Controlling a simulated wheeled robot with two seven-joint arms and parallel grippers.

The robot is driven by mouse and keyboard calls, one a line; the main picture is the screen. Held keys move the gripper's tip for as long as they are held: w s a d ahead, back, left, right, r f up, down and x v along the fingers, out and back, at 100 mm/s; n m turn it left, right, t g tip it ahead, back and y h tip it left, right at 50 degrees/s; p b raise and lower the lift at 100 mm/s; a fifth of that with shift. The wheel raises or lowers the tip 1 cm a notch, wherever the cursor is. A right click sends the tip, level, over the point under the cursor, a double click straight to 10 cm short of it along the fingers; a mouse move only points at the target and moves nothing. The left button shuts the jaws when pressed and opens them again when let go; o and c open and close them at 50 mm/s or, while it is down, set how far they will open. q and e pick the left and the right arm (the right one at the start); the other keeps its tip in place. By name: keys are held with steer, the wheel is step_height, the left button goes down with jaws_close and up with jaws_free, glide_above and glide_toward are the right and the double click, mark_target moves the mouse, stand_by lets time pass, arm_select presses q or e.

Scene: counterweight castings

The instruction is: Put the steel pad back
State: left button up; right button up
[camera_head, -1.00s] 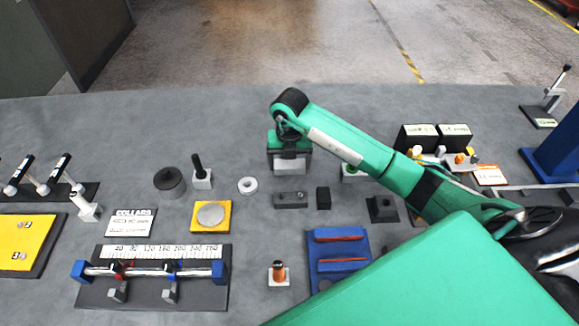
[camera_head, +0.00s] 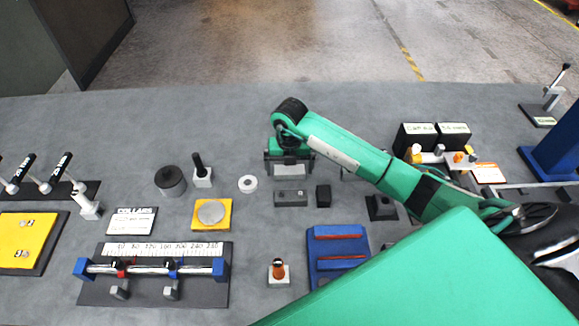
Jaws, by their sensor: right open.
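A round grey metal disc (camera_head: 211,213) lies on a yellow square plate (camera_head: 198,226) left of centre; it looks like steel, but I cannot tell whether it is the task's pad. My right gripper (camera_head: 289,173) points down at the back middle of the table, its jaws apart on either side of a light grey piece. I cannot tell whether that piece is a separate object or part of the gripper. A dark grey labelled block (camera_head: 290,198) lies just in front of it. My left gripper is out of view.
A ruler fixture with a rod (camera_head: 150,268) stands front left. A blue rack (camera_head: 338,249) stands front centre, partly behind my green arm. The table's back strip is clear.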

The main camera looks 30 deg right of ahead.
mark_target(290, 170)
step_height(290, 170, up, 12)
steer(key=b, duration=0.3)
steer(key=shift+f, duration=0.1)
stand_by(0.5)
